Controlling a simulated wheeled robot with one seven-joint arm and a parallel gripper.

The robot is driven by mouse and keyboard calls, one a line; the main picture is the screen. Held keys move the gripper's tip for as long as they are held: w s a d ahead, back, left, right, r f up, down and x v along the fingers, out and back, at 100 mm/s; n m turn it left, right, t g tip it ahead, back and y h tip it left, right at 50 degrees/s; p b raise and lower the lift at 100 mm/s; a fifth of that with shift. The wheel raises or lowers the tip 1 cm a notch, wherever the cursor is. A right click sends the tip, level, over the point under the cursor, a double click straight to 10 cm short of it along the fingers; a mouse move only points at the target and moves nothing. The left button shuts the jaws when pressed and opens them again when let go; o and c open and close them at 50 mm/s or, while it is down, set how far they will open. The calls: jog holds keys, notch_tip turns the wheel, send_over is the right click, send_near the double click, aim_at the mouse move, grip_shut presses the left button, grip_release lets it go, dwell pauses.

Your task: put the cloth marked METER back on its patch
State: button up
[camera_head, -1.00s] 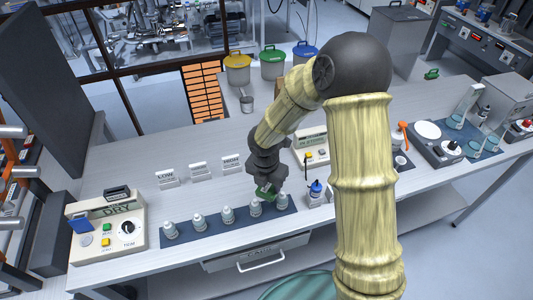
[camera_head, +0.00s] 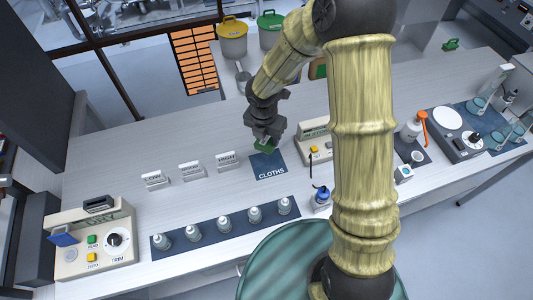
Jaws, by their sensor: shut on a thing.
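My gripper (camera_head: 265,138) points down and is shut on a small green cloth (camera_head: 262,147). Its marking cannot be read at this size. The dark blue patch lettered CLOTHS (camera_head: 268,172) lies on the bench. The gripper and cloth show at the patch's far edge, overlapping it slightly in the picture. I cannot tell whether the cloth touches the patch or hangs above it.
Several small bottles stand on a blue strip (camera_head: 210,234) in front. White label stands (camera_head: 191,171) are left of the patch; a beige box (camera_head: 315,143) is right. A DRY device (camera_head: 95,242) sits far left. My arm hides part of the bench.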

jog(key=shift+s, duration=0.15)
jog(key=shift+f, duration=0.15)
notch_tip(320, 180, down, 5)
jog(key=shift+f, duration=0.45)
jog(key=shift+d, duration=0.15)
jog(key=f, duration=0.3)
jog(key=shift+a+f, duration=0.2)
jog(key=shift+f, duration=0.15)
jog(key=shift+d, duration=0.15)
